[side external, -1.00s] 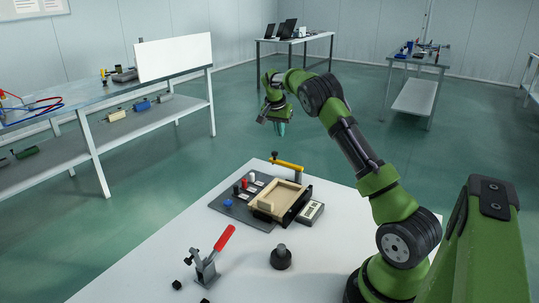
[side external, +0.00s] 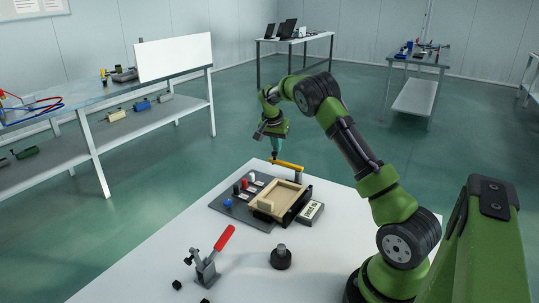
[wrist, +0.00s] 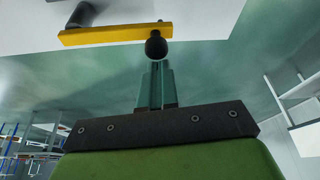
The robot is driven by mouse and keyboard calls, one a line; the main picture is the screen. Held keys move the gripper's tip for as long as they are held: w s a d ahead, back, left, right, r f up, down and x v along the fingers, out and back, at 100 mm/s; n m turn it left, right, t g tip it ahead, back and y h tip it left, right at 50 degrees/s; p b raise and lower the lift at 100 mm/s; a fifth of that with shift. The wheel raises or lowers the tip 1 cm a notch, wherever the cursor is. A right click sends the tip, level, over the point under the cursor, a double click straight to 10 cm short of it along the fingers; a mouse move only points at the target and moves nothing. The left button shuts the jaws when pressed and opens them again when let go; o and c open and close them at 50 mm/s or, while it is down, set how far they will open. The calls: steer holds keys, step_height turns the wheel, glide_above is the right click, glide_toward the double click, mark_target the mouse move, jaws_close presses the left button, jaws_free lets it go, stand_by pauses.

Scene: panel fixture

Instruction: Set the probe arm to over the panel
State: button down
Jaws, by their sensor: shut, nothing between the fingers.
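The probe arm (side external: 288,165) is a yellow bar on a grey post at the back edge of the panel fixture (side external: 240,208). Its free end, with a dark round knob (wrist: 156,46), points left, out past the back of the fixture. The panel (side external: 279,199) is a tan tray-like piece on the fixture. My gripper (side external: 274,156) is shut and empty, pointing down at the knob end of the probe arm. In the wrist view, the shut fingers (wrist: 156,68) are just beside the knob; I cannot tell whether they touch it.
A red-handled toggle clamp (side external: 207,265) and a dark round weight (side external: 281,258) stand in front on the white table (side external: 150,270).

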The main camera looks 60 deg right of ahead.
mark_target(271, 159)
steer(key=shift+a, duration=0.2)
steer(key=a+n+t, duration=0.1)
steer(key=a+n, duration=0.2)
steer(key=n, duration=0.1)
steer(key=shift+a+y, duration=0.2)
steer(key=shift+y, duration=0.1)
steer(key=s+a+n+t+y, duration=0.2)
steer(key=s+a+n, duration=0.5)
steer(key=n, duration=0.4)
steer(key=shift+s+a+y, duration=0.3)
steer(key=shift+s+y, duration=0.2)
steer(key=shift+s, duration=0.2)
